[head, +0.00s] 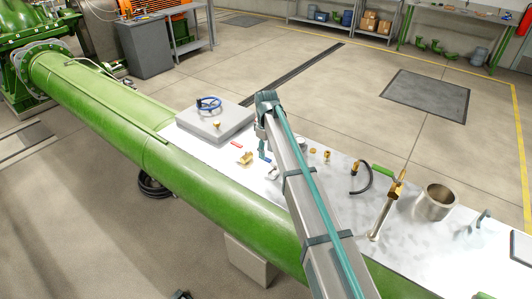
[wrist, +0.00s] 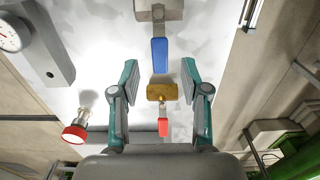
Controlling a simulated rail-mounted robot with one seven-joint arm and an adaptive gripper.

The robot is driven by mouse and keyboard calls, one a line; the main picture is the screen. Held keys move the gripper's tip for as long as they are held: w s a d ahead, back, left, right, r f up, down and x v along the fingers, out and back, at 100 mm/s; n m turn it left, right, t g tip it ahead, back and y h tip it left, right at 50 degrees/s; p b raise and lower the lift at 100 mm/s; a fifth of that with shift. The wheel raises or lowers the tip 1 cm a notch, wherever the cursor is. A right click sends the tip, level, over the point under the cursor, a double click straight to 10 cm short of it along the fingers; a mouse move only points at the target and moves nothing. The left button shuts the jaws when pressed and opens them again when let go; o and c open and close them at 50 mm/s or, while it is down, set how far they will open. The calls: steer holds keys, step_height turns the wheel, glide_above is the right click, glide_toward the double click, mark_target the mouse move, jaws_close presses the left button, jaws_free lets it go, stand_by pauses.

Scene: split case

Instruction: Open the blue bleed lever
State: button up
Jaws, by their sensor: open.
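The blue bleed lever (wrist: 159,54) shows in the wrist view as a flat blue handle. It runs down the picture from a grey metal fitting (wrist: 158,12) at the top. My gripper (wrist: 160,76) is open, with one teal finger on each side and the lever's lower end between the fingertips in the picture. I see no contact with the lever. A brass piece (wrist: 162,92) with a red tip (wrist: 163,127) also shows between the fingers. In the head view my gripper (head: 264,148) hangs over the white bench top, and the arm hides part of that area.
A grey block with a blue handwheel (head: 208,103) stands left of the gripper. A brass fitting (head: 246,158) and a red handle (head: 236,144) lie nearby. A red knob (wrist: 75,133) and a gauge (wrist: 10,36) are at left in the wrist view. A metal cup (head: 436,203) stands at right.

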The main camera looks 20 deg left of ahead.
mark_target(269, 162)
steer(key=shift+f, duration=1.3)
jaws_close()
